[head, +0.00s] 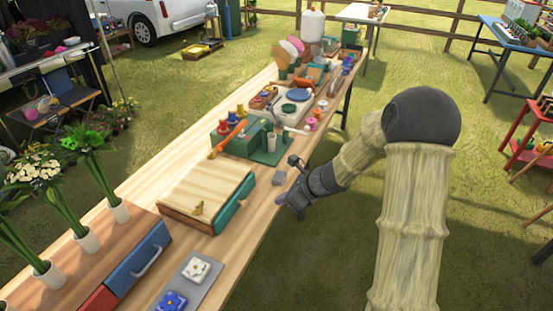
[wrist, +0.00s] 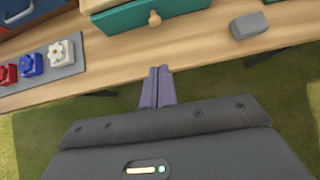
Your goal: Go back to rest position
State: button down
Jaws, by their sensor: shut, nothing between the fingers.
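My gripper (head: 281,200) is at the near edge of the long wooden table (head: 262,215) in the head view, with my arm reaching in from the right. In the wrist view its two purple-grey fingers (wrist: 157,88) are pressed together with nothing between them. The fingertips are by the table edge, below the green drawer of a small wooden box (head: 205,194). They look apart from the drawer. A small grey block (head: 279,177) lies on the table near my gripper, and it also shows in the wrist view (wrist: 249,25).
A grey tray (head: 206,270) with flower-topped blocks is at the front. A blue-and-red drawer unit (head: 138,258) bears white vases of flowers. A green tool stand (head: 266,152) and many craft items stand farther along. Open grass (head: 300,275) lies on the near side.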

jog(key=s+d+r+n+h+p, duration=0.2)
jog(key=s+d+r+n, duration=0.1)
jog(key=s+n, duration=0.4)
jog(key=s+d+r+n+g+h+p, duration=0.1)
jog(key=s+d+r+n+h+p, duration=0.1)
jog(key=s+r+n, duration=0.3)
jog(key=s+d+r+n+h+p, duration=0.2)
jog(key=s+d+r+n+h, duration=0.1)
jog(key=s+n, duration=0.6)
jog(key=r+n, duration=0.1)
jog(key=n, duration=0.2)
jog(key=shift+d+r+g, duration=0.35)
jog(key=shift+d+g, duration=0.05)
